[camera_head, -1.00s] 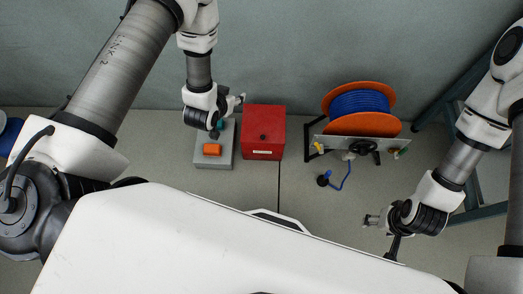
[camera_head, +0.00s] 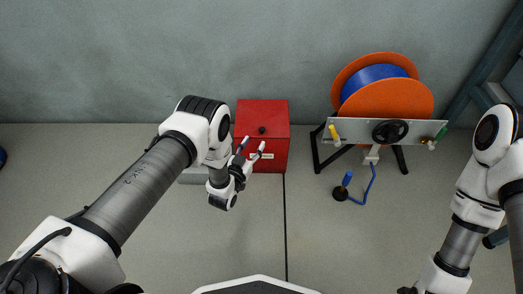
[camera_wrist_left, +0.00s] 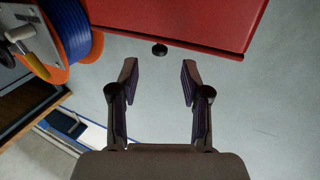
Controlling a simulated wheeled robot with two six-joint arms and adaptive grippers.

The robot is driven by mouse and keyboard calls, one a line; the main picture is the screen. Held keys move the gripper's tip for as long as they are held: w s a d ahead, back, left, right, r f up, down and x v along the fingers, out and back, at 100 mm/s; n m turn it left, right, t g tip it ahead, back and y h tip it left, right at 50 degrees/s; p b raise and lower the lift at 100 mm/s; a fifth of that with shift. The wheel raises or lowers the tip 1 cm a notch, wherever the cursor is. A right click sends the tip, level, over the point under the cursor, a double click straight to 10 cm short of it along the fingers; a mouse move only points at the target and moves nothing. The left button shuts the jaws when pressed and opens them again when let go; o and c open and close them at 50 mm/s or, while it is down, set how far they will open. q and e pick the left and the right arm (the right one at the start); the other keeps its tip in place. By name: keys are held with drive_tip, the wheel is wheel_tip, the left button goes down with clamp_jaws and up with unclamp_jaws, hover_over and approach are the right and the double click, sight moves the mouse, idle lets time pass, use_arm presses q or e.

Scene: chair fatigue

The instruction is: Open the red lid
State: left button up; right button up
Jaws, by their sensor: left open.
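The red box stands against the wall in the head view, with its red lid (camera_head: 263,112) down. A small black knob (camera_head: 262,130) sits near the lid's front edge, above a white label (camera_head: 262,156). My left gripper (camera_head: 253,146) is open and empty in front of the box, its fingertips just short of the knob in the picture. In the left wrist view, the red lid (camera_wrist_left: 190,18) fills the top, and the knob (camera_wrist_left: 159,49) lies just beyond and between the two open fingers (camera_wrist_left: 159,72). My right gripper is out of view.
A grey box (camera_head: 192,176) is mostly hidden behind my left arm.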

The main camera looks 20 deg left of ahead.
sight(262, 128)
use_arm(q)
drive_tip(key=w+b, duration=0.1)
drive_tip(key=w, duration=0.1)
drive_tip(key=w+b, duration=0.1)
drive_tip(key=w, duration=0.2)
drive_tip(key=w+b, duration=0.2)
drive_tip(key=shift+w+d, duration=0.15)
drive_tip(key=shift+d, duration=0.25)
drive_tip(key=shift+w, duration=0.15)
drive_tip(key=shift+r, duration=0.15)
clamp_jaws()
